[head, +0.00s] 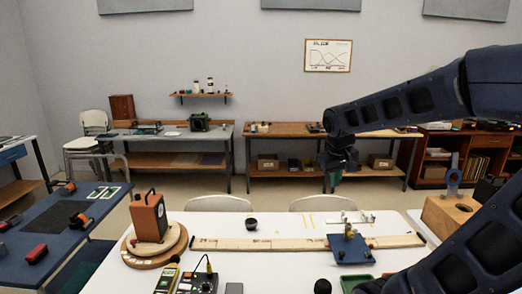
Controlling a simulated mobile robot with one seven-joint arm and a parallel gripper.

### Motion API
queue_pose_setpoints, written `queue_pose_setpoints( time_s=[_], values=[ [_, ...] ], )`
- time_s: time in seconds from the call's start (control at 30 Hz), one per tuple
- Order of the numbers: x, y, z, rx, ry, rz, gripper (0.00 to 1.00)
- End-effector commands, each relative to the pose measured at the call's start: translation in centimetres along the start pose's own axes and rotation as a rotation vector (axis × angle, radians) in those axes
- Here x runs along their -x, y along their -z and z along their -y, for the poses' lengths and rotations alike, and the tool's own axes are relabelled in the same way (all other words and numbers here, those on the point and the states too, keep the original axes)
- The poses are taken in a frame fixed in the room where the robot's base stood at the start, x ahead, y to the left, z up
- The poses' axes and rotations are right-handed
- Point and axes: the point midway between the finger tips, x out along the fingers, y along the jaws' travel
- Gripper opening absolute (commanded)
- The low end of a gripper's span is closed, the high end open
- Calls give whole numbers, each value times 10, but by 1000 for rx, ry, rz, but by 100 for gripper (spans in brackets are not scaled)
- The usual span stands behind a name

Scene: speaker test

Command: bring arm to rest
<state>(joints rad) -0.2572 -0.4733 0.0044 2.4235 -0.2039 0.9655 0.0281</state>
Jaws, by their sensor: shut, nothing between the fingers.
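My arm reaches in from the right of the head view, bent, with its forearm raised and its wrist turned down. My gripper (335,181) hangs at the end of it, pointing down, small and dark. It is shut and holds nothing. It appears above the far side of the white table (300,215) and touches nothing that I can see. Part of my arm also covers the lower right of the view.
On the white table are an orange speaker box (149,217) on a round wooden turntable (133,250), a long wooden rail (280,244), a blue stand (349,248), a black cup (251,224) and a meter box (198,282). A blue table (85,238) stands left.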

Motion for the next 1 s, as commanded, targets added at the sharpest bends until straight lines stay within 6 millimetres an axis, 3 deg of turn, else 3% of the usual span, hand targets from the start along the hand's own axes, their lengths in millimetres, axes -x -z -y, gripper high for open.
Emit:
queue_pose_setpoints(
  time_s=[0.2,0.4,0.6,1.0],
  values=[
    [17,-46,-19,-184,42,-69,0],
    [26,-75,-25,-303,67,-124,0],
    [28,-86,-25,-348,78,-145,0],
    [28,-86,-25,-350,79,-146,0]
  ],
)
